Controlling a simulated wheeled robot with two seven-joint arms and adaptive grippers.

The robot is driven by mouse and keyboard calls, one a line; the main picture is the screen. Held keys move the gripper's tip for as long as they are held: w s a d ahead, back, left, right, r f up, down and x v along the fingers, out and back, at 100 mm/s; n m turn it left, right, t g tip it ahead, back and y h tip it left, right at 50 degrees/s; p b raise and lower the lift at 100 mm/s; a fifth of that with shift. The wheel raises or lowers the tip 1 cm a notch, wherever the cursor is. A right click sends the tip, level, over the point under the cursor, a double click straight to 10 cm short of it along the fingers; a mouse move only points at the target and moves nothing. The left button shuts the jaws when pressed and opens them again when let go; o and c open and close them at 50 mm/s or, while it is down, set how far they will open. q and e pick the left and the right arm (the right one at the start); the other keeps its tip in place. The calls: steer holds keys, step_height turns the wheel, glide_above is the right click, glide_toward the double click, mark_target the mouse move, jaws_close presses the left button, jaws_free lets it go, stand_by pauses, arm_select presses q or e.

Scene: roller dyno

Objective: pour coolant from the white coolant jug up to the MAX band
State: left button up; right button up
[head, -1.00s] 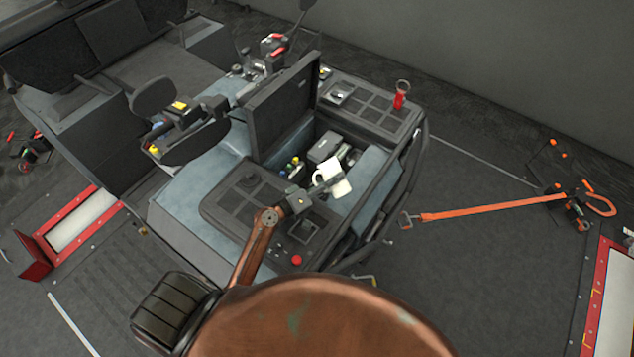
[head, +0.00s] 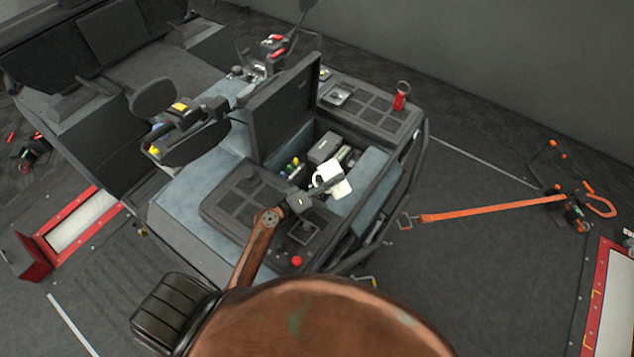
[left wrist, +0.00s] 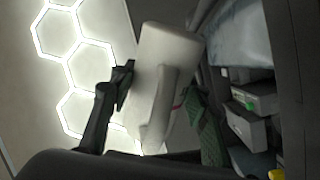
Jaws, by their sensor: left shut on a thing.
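The white coolant jug (head: 327,176) is over the open bay of the machine in the head view. My left gripper (head: 313,190) is shut on it. In the left wrist view the jug (left wrist: 166,62) fills the middle and looks tilted, with a dark finger of my left gripper (left wrist: 118,85) beside it. A pale surface (head: 343,190) shows just below the jug; I cannot tell whether it is a tank. The MAX band and any liquid cannot be made out. My right gripper is not in view.
The open bay holds a grey box (head: 323,147) and small yellow-topped parts (head: 293,166). A raised dark lid (head: 283,105) stands at its left. A red item (head: 400,97) sits on the far panel. An orange strap (head: 490,211) lies on the floor at right.

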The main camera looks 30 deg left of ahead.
mark_target(332, 176)
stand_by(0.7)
arm_select(q)
steer(key=shift+m+b, duration=0.4)
steer(key=shift+b, duration=0.25)
steer(key=shift+w+a+r+m+b, duration=0.15)
steer(key=shift+a+m+b, duration=0.1)
steer(key=shift+m+b, duration=0.75)
step_height(332, 176, up, 3)
steer(key=shift+f+m+p, duration=0.2)
steer(key=shift+m+p, duration=0.15)
steer(key=shift+m, duration=0.55)
steer(key=shift+d+r+m+b, duration=0.1)
steer(key=shift+d+m+b, duration=0.2)
steer(key=shift+m, duration=0.5)
steer(key=shift+s+d+r+m, duration=0.2)
steer(key=shift+r+m, duration=0.1)
steer(key=shift+m, duration=0.3)
steer(key=shift+d+r+m+p, duration=0.2)
steer(key=shift+r+m+p, duration=0.15)
steer(key=shift+r+m, duration=0.6)
steer(key=shift+s+d+r+m, duration=0.1)
steer(key=shift+r+m, duration=0.05)
steer(key=shift+m, duration=0.45)
steer(key=shift+d+r+m, duration=0.1)
steer(key=shift+r+m, duration=0.05)
steer(key=shift+m, duration=0.4)
